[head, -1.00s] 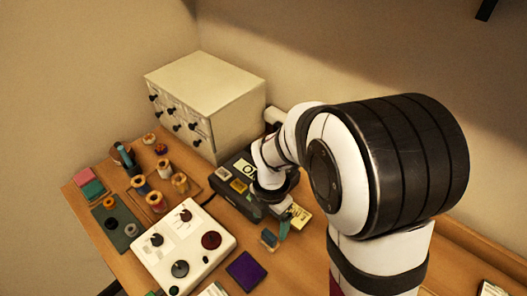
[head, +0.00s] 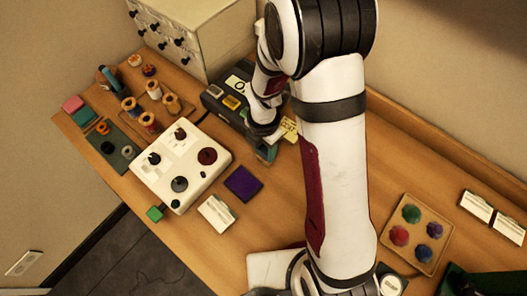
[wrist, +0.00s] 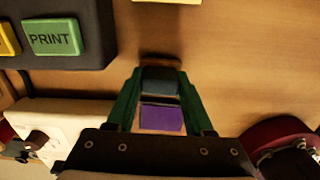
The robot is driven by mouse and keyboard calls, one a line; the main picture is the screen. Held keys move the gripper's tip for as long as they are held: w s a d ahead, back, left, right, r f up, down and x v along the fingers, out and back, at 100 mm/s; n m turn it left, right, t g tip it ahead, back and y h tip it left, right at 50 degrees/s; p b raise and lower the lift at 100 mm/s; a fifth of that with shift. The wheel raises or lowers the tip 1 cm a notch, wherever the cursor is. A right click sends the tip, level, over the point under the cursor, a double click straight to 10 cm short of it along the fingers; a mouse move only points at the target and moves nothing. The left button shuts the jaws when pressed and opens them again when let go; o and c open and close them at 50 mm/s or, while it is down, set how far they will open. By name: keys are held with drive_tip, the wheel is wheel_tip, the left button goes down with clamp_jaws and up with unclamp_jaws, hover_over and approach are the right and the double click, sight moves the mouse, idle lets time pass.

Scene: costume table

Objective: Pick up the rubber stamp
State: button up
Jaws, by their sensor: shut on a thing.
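The rubber stamp is a small block with a dark blue-teal part (wrist: 160,82) and a brown edge, seen between my gripper's fingers in the wrist view. My gripper (wrist: 161,100) has its two green fingers shut on it, one on each side. In the head view my gripper (head: 267,152) reaches down over the table, just right of the black label device, and its fingers mostly hide the stamp. I cannot tell whether the stamp still touches the table.
The black device (head: 225,101) with the PRINT button (wrist: 52,39) stands close by. A white panel with knobs (head: 180,165) and a purple pad (head: 243,183) lie nearby. A yellow note block (head: 289,129) is right of my gripper. A drawer cabinet (head: 195,30) stands behind.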

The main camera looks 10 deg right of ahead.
clamp_jaws()
drive_tip(key=shift+r, duration=0.3)
drive_tip(key=r, duration=0.4)
drive_tip(key=shift+s+d, duration=0.1)
drive_tip(key=shift+d, duration=0.3)
drive_tip(key=s+d+r, duration=0.3)
drive_tip(key=d+r, duration=0.3)
drive_tip(key=d, duration=0.4)
drive_tip(key=shift+s+r, duration=0.2)
drive_tip(key=shift+s, duration=0.2)
drive_tip(key=shift+d, duration=0.1)
